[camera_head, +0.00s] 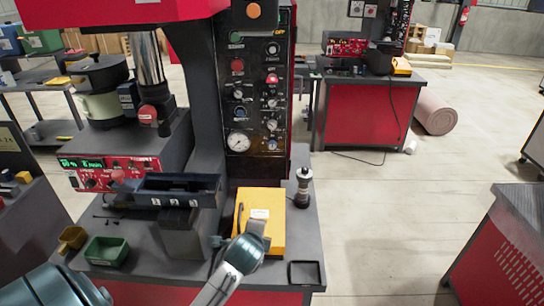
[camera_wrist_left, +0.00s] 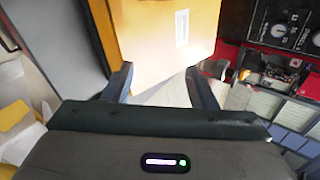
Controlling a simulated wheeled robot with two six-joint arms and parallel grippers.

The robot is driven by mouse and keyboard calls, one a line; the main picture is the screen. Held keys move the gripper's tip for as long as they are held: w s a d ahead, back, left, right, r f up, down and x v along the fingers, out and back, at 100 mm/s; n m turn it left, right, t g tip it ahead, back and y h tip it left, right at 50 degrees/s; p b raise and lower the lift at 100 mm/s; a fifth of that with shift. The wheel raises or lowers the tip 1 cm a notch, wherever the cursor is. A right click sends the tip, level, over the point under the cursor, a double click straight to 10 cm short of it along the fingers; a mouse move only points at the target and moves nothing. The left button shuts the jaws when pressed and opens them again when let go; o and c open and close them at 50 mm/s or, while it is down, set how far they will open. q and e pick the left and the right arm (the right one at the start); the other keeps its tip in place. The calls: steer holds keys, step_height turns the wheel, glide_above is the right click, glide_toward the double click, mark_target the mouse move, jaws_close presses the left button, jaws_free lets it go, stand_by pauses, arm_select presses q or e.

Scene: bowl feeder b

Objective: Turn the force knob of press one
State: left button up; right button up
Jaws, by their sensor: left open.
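The near press has a red head (camera_head: 130,10) and a tall black control panel (camera_head: 258,90) with several knobs, buttons and a round white gauge (camera_head: 238,141). I cannot read which knob is the force knob. My left gripper (camera_head: 243,238) is low in front of the press, well below the panel, over the front of a yellow box (camera_head: 262,205). In the left wrist view my gripper (camera_wrist_left: 157,78) has its two fingers apart with nothing held. The yellow box (camera_wrist_left: 150,30) shows beyond them. My right gripper is not in view.
A red-fronted feeder control box (camera_head: 110,172) and a pot-like bowl (camera_head: 100,95) stand left of the panel. A green tray (camera_head: 106,251) lies front left. A black-handled post (camera_head: 303,188) stands right of the yellow box. The floor to the right is clear up to a red cabinet (camera_head: 500,250).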

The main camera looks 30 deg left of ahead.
arm_select(q)
steer(key=w+a+r+m+t+y, duration=0.4)
steer(key=w+r+m, duration=0.4)
steer(key=w+r, duration=0.4)
steer(key=m+t+y, duration=0.1)
steer(key=m+t, duration=0.1)
steer(key=m, duration=0.6)
glide_toward(272, 104)
steer(key=p+x, duration=0.3)
steer(key=x, duration=0.4)
steer(key=shift+w+r, duration=0.1)
steer(key=shift+r, duration=0.05)
steer(key=shift+w+a+p, duration=0.35)
steer(key=shift+w+p, duration=0.05)
steer(key=shift+w, duration=0.15)
steer(key=shift+c, duration=0.2)
steer(key=c, duration=0.9)
